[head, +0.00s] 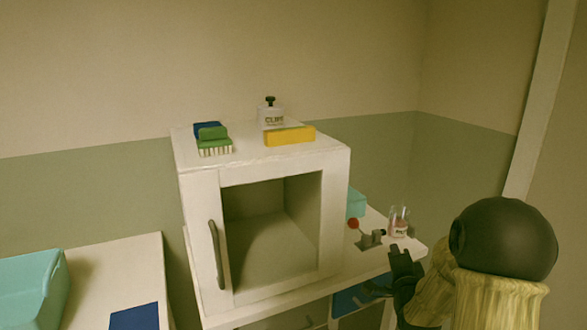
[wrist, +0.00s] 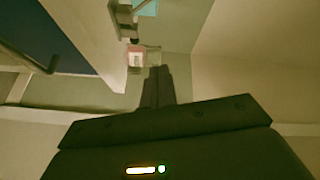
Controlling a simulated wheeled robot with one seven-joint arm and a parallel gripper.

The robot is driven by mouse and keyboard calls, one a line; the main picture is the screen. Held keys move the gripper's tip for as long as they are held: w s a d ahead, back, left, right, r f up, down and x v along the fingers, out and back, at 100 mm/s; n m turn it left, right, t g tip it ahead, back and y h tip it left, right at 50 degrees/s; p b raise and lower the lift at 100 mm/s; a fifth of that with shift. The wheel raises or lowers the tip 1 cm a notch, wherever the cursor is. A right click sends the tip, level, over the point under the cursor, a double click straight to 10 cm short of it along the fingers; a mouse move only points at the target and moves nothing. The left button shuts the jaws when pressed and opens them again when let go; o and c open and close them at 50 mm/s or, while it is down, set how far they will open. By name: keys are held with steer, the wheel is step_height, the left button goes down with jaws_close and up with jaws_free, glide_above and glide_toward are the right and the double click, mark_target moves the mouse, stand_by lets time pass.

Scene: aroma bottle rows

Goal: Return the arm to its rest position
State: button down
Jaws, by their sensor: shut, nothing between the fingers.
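My gripper (head: 401,262) is in the lower right of the head view, by the right end of the counter and right of the white cabinet. In the wrist view my gripper (wrist: 157,75) points away from the camera, with its two dark fingers together and nothing between them. My arm fills the lower right of the head view, with a black rounded joint above a wood-patterned section.
The white cabinet (head: 335,180) has an open, empty-looking cavity. A green brush (head: 213,138), a yellow block (head: 290,136) and a clear bottle (head: 271,118) sit on top. A red-knobbed lever (head: 370,238) and glass vials (head: 399,222) stand near my gripper. A teal bin (head: 30,285) is left.

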steer(key=s+a+f+n+g+y, duration=0.1)
steer(key=s+a+f+n+g, duration=0.2)
steer(key=s+a+n+g, duration=0.35)
steer(key=s+a+f+n+g+y, duration=0.1)
steer(key=s+a+f+n+g, duration=0.25)
steer(key=s, duration=0.65)
steer(key=s+a+f+n+g, duration=0.35)
steer(key=s+n+g, duration=0.2)
steer(key=s, duration=0.25)
step_height(320, 180, up, 27)
steer(key=p, duration=2.6)
steer(key=shift+a+n, duration=0.2)
steer(key=shift+n, duration=0.15)
steer(key=shift+t, duration=0.25)
